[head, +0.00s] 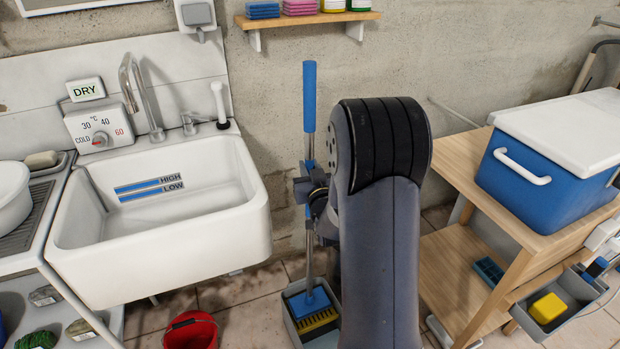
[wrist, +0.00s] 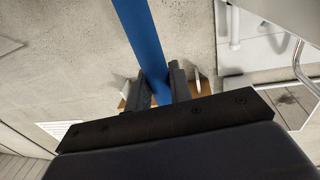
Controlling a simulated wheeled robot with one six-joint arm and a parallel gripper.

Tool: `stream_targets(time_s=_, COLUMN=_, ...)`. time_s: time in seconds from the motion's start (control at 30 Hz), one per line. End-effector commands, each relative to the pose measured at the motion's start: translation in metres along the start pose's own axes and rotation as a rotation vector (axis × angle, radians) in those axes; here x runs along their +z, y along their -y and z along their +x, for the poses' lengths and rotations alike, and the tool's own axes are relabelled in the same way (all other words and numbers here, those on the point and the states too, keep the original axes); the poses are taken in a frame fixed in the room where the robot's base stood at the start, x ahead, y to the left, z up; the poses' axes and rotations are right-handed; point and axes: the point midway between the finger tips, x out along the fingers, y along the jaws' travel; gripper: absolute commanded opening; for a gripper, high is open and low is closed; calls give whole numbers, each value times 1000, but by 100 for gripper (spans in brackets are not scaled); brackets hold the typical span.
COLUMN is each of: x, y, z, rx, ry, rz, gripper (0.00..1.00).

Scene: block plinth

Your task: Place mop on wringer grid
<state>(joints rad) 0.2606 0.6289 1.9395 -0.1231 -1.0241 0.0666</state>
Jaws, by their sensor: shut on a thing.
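The mop has a blue upper handle (head: 309,95), a thin grey shaft (head: 309,240) and a flat blue head (head: 309,302). It stands nearly upright. A yellow wringer grid (head: 318,321) lies in a grey bucket (head: 291,312) on the floor. The mop head is over the grid's back part in the head view; I cannot tell whether they touch. My gripper (head: 314,188) is shut on the mop's handle, partly hidden behind my arm. In the wrist view the blue handle (wrist: 143,35) runs between the fingers of my gripper (wrist: 160,88). My arm hides the area right of the bucket.
A white sink (head: 240,195) is left of the mop, with a red bucket (head: 190,330) below it. A wooden bench (head: 455,155) with a blue cooler (head: 540,180) stands at the right. A wooden shelf (head: 310,17) hangs on the wall behind. Some tiled floor is bare.

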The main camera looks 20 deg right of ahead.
Motion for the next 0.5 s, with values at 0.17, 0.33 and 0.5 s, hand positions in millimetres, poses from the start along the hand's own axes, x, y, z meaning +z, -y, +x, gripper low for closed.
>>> stream_targets(time_s=0.17, x=23, y=0, z=0, rx=0, ry=1, rz=0, gripper=0)
stream_targets(time_s=0.33, x=25, y=0, z=0, rx=1, ry=-2, rz=-1, gripper=0)
stream_targets(time_s=0.5, x=26, y=0, z=0, rx=0, ry=-2, rz=0, gripper=0)
